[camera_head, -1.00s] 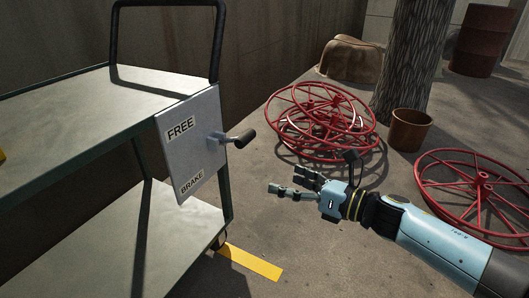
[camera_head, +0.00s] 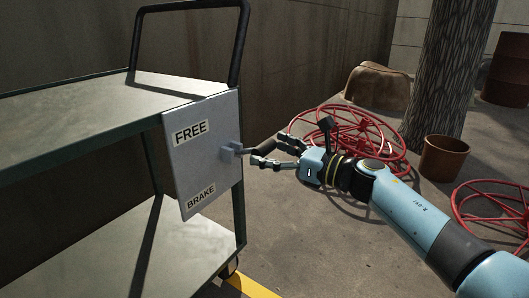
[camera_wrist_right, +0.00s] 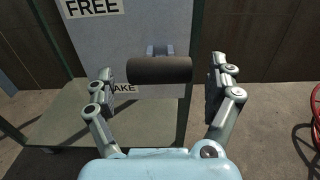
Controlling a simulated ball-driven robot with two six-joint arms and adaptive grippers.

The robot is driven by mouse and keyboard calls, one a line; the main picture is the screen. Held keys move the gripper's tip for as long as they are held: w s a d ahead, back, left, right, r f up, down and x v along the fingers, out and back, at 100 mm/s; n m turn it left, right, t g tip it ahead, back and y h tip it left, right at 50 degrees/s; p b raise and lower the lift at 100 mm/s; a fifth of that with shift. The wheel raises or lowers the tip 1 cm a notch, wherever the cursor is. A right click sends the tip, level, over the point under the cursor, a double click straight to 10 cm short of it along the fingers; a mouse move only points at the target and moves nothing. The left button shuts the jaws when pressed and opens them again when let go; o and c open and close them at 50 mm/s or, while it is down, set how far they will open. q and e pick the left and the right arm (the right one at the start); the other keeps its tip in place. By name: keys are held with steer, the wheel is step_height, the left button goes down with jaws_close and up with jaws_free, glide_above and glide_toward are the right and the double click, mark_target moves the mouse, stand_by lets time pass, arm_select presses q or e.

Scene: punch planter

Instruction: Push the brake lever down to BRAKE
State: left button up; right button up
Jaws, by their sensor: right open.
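The brake lever (camera_head: 262,147) is a dark cylindrical grip on a grey mount, sticking out from the grey panel (camera_head: 203,155) on the cart's end. The panel reads FREE above and BRAKE below; the lever sits between the two labels. My right gripper (camera_head: 268,152) is at the lever with its fingers pointing at the panel. In the right wrist view, the lever grip (camera_wrist_right: 159,70) lies across the gap between the two open fingers, with space on both sides. Whether any finger touches it I cannot tell. My left gripper is not in view.
The two-shelf cart (camera_head: 95,105) with a black handle stands at the left against a wall. Red wheels (camera_head: 385,140) lie on the ground behind my right arm, near a brown pot (camera_head: 444,158) and a tree trunk (camera_head: 449,70). A yellow floor stripe (camera_head: 250,287) lies below.

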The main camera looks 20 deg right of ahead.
steer(key=shift+x, duration=0.95)
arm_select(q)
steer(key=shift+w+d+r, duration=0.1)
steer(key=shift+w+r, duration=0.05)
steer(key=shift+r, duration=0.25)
arm_select(e)
steer(key=shift+w+a, duration=0.1)
steer(key=shift+w, duration=0.05)
steer(key=shift+c, duration=0.2)
steer(key=c, duration=1.7)
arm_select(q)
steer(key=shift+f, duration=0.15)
arm_select(e)
steer(key=shift+o, duration=0.2)
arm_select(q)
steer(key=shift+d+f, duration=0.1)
arm_select(e)
steer(key=shift+f, duration=0.15)
